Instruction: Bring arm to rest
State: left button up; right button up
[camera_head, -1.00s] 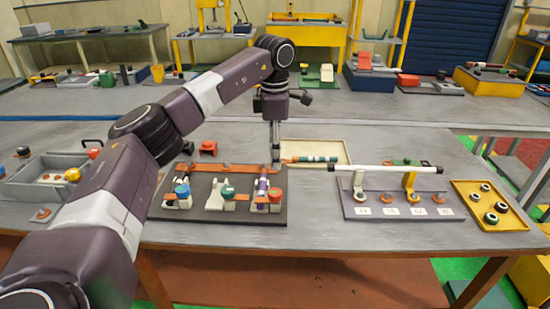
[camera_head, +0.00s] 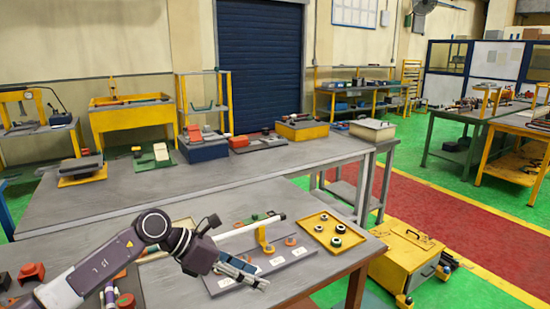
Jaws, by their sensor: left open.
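My left arm comes in from the lower left. My left gripper (camera_head: 243,270) is open and empty, in front of the left part of the grey fixture board (camera_head: 292,256). It hides part of that board. A white rod with a dark end (camera_head: 248,228) lies over the board, near a yellow upright holder (camera_head: 263,238). My right gripper is out of view.
A yellow tray (camera_head: 310,222) with several small round parts lies right of the board. Red parts (camera_head: 31,272) sit at the lower left. A yellow cabinet (camera_head: 408,262) stands on the floor at the right. Another grey bench (camera_head: 230,170) is behind.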

pick_arm(q)
jog(key=s+d+r+n+t+h, duration=0.35)
jog(key=d+r+n+h, duration=0.35)
jog(key=d+r, duration=0.3)
jog(key=w+a+n+t+y, duration=0.2)
jog(key=a+n+t+y, duration=0.25)
jog(key=n+t, duration=0.9)
jog(key=s+a+f+n+g+y, duration=0.2)
jog(key=a+f+n+y, duration=0.4)
jog(key=a+f+n, duration=0.25)
jog(key=s+a+f+n+g+y, duration=0.2)
jog(key=s+a+f+n+y, duration=0.1)
jog(key=a+f+n+y, duration=0.5)
jog(key=s+a+f+n+g+h, duration=0.15)
jog(key=s+f+n+g, duration=0.4)
jog(key=s, duration=0.85)
jog(key=s+a+f+n+g, duration=0.25)
jog(key=s+f+g, duration=0.35)
jog(key=s+f, duration=0.6)
jog(key=s+f+g, duration=0.1)
jog(key=s+f, duration=0.1)
jog(key=f, duration=1)
jog(key=s+f+g, duration=0.1)
jog(key=s+f, duration=0.1)
jog(key=f, duration=1)
jog(key=s+a+f, duration=0.2)
jog(key=s+f, duration=1.4)
jog(key=s, duration=0.1)
jog(key=shift+s+a+f+g, duration=0.35)
jog(key=shift+f, duration=0.05)
